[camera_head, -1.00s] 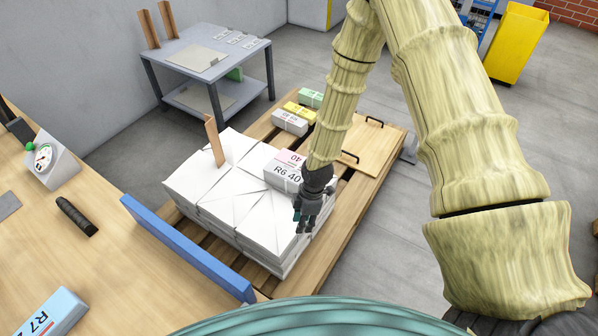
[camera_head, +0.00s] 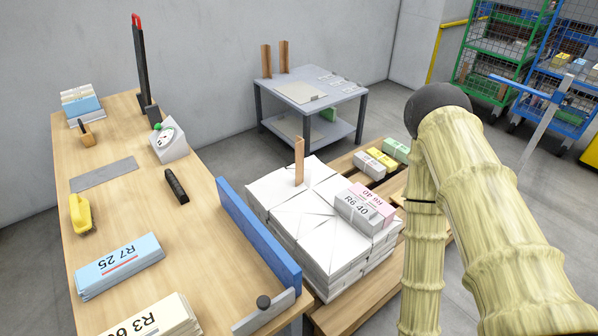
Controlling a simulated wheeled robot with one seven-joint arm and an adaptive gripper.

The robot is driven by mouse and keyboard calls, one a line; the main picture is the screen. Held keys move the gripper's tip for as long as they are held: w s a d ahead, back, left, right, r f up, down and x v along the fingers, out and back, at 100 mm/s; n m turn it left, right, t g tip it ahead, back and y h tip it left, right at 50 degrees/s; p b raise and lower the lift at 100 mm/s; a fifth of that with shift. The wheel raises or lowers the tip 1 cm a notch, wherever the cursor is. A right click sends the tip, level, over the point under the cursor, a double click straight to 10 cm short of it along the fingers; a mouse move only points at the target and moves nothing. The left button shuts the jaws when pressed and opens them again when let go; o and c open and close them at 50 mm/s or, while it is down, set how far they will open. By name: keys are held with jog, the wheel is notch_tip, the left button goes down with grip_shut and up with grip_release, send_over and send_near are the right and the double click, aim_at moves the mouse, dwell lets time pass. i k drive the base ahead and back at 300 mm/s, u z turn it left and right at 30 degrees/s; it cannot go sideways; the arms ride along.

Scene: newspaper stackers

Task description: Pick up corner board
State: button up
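A brown corner board (camera_head: 299,161) stands upright on top of the white paper stack (camera_head: 315,222) on the pallet. Two more upright corner boards, a left one (camera_head: 266,61) and a right one (camera_head: 284,56), stand at the back edge of the grey side table (camera_head: 262,95). My arm comes in at the right and runs down out of the bottom edge. My gripper is not in view, so its state and anything in it are hidden.
Labelled bundles (camera_head: 362,208) lie on the stack's right part. A blue board (camera_head: 259,232) edges the wooden workbench (camera_head: 150,215) left of the stack. Small bundles (camera_head: 381,159) lie on the pallet behind. Wire cages (camera_head: 500,50) stand at the back right.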

aim_at(299, 146)
jog(key=z, duration=2.05)
jog(key=i, duration=1.9)
jog(key=u, duration=3.8)
